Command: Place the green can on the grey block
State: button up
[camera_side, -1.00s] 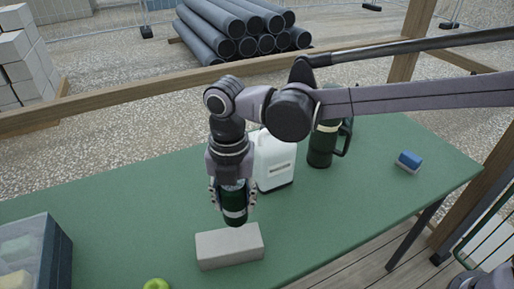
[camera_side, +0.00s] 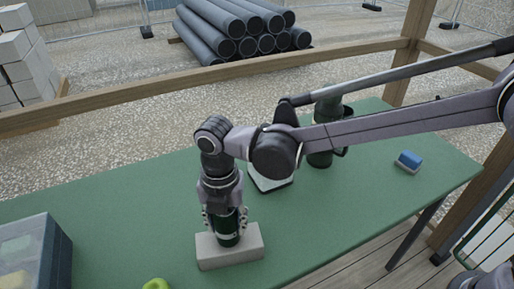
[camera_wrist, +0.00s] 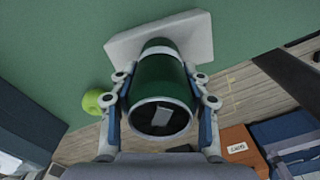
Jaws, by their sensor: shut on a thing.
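The green can (camera_side: 228,229) is dark green with a pale band, and it is upright between the fingers of my gripper (camera_side: 226,222). In the side view its lower end overlaps the grey block (camera_side: 230,257); whether it touches the block's top I cannot tell. In the wrist view the can (camera_wrist: 160,82) is gripped from both sides by my gripper (camera_wrist: 160,100), and its far end lies in front of the grey block (camera_wrist: 195,35). The block lies flat on the green table.
A green apple (camera_side: 156,285) lies in front of the block. A clear-sided box (camera_side: 35,255) stands at the left. The table's left middle is clear.

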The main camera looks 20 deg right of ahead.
jog(key=o, duration=0.8)
